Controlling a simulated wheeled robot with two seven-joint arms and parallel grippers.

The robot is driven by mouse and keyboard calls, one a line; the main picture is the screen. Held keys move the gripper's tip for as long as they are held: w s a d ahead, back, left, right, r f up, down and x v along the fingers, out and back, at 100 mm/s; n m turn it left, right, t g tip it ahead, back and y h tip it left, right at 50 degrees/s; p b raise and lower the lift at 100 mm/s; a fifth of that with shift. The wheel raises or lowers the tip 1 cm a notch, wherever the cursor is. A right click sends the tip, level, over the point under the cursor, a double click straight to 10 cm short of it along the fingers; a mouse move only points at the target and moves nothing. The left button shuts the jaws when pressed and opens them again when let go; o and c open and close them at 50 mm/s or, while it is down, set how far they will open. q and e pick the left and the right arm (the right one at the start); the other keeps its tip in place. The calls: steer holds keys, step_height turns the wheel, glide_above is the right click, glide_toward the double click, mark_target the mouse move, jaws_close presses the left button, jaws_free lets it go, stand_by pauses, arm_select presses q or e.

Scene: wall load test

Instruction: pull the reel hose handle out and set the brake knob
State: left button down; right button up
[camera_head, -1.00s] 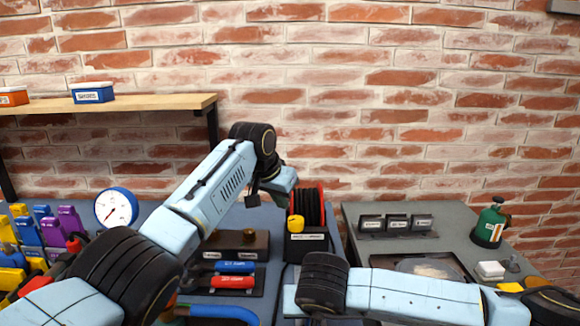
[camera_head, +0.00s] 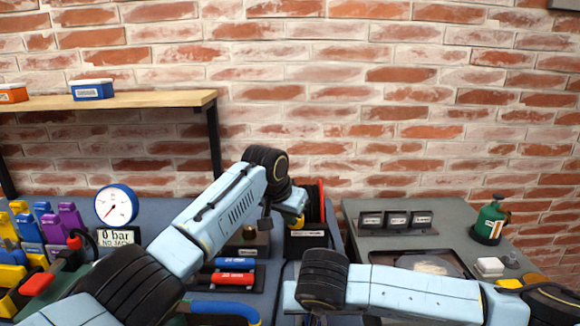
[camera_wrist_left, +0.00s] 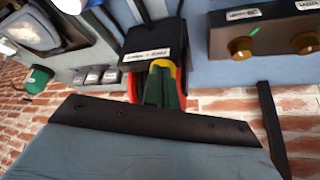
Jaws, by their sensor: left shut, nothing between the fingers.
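The hose reel (camera_head: 318,203) has red flanges and a dark drum and stands on a black labelled base, partly behind my left wrist. Brass knobs (camera_wrist_left: 242,48) sit on a dark labelled panel; I cannot tell which is the brake. My right gripper is out of view.
A pressure gauge (camera_head: 116,205) stands at left, with coloured blocks (camera_head: 42,228) and a red-handled valve (camera_head: 38,284). Red and blue cylinders (camera_head: 234,279) lie mid-bench. The right bench holds small labelled boxes (camera_head: 397,221) and a green bottle (camera_head: 490,222). My right arm crosses the front.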

arm_select(q)
steer(key=shift+f, duration=0.5)
steer(key=shift+w, duration=0.25)
steer(key=shift+w+a, duration=0.25)
steer(key=shift+a, duration=0.15)
stand_by(0.4)
step_height(320, 180, up, 6)
steer(key=shift+s+a, duration=0.2)
steer(key=shift+s, duration=0.15)
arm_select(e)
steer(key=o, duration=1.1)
